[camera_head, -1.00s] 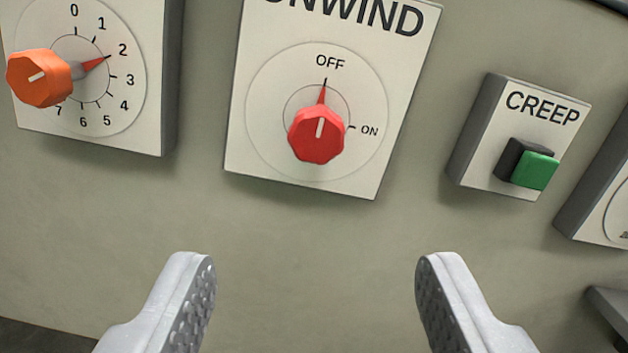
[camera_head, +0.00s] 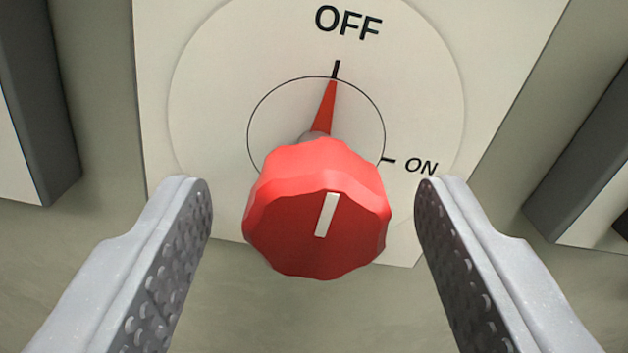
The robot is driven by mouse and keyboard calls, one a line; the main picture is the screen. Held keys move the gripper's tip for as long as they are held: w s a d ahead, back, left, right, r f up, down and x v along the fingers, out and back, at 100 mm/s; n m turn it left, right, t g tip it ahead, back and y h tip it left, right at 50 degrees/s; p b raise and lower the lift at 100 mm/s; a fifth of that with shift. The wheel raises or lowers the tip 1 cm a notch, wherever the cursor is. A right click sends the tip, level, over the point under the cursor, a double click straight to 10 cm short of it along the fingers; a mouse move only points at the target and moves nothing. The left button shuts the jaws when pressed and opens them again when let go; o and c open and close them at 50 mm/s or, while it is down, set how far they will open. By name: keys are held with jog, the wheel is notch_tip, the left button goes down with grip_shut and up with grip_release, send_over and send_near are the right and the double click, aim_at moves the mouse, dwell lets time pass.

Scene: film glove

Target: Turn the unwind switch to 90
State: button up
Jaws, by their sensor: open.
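The unwind switch is a red faceted knob (camera_head: 317,215) with a white line on its face and a red pointer (camera_head: 325,108). The pointer aims up at the OFF mark; the ON mark is to its right. The knob sits on a white dial plate (camera_head: 215,110). My gripper (camera_head: 314,200) is open, with one grey textured finger on each side of the knob. The knob hides the lower part of the dial.
A grey box side (camera_head: 40,110) stands at the left edge, and another grey box (camera_head: 585,160) at the right edge. The greenish panel (camera_head: 235,295) below the plate is bare.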

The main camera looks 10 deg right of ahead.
jog(key=c, duration=1)
jog(key=shift+o, duration=0.2)
jog(key=m, duration=0.4)
jog(key=shift+w+m+b, duration=0.1)
jog(key=shift+m+b, duration=0.25)
jog(key=shift+m, duration=0.05)
jog(key=m, duration=0.4)
jog(key=shift+d+m, duration=0.1)
jog(key=shift+m, duration=0.2)
jog(key=m, duration=0.4)
jog(key=shift+d+m, duration=0.1)
jog(key=shift+m, duration=2.2)
